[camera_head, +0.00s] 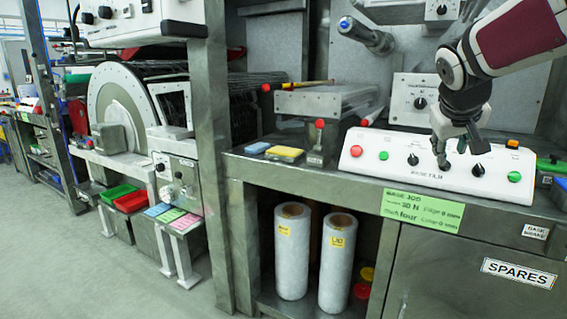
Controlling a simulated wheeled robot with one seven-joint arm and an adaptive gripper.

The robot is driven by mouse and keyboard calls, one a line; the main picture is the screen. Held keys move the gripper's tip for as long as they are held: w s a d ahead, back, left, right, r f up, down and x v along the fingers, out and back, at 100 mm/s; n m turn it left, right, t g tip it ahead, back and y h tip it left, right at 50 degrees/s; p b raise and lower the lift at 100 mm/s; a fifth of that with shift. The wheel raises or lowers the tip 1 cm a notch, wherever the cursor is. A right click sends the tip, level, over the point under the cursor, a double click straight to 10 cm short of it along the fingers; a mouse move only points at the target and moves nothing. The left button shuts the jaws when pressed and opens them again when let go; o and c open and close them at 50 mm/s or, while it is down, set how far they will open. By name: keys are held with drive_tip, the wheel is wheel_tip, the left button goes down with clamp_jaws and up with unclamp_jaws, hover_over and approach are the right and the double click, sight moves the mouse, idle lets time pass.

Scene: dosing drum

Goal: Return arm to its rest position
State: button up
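My arm, with a maroon and white link, comes in from the upper right. My gripper (456,146) hangs at its end, fingers down, over the white control panel (364,165) on the bench. Its dark fingers look spread apart, with nothing seen held between them. The fingertips are close to the black knobs in the panel's middle and right part, one (442,162) just below the left finger and another (478,170) to the lower right. Whether a fingertip touches a knob or the panel cannot be told from this view.
A grey dial box (411,101) stands behind the panel. A metal post (214,150) rises left of the bench, near blue and yellow pads (285,154). White rolls (338,262) stand on the shelf below. The floor (80,260) at the left is clear.

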drive_tip(key=s+a+f+g+y, duration=0.2)
drive_tip(key=s+a+f, duration=0.4)
drive_tip(key=s, duration=0.7)
drive_tip(key=s+a+f+n+g+y, duration=0.15)
drive_tip(key=s+a+f, duration=0.4)
drive_tip(key=s, duration=0.75)
drive_tip(key=s+a+f+m+g+y, duration=0.1)
drive_tip(key=s+a+f+g+y, duration=0.2)
drive_tip(key=s+a, duration=0.75)
wheel_tip(320, 180, up, 30)
drive_tip(key=s+d+t+p, duration=0.2)
drive_tip(key=t+p, duration=0.1)
drive_tip(key=p, duration=2.5)
drive_tip(key=shift+s+d+f+n+t+h, duration=0.25)
drive_tip(key=shift+s+d+n+t+h, duration=0.1)
drive_tip(key=shift+d+h, duration=0.1)
drive_tip(key=shift+w, duration=0.1)
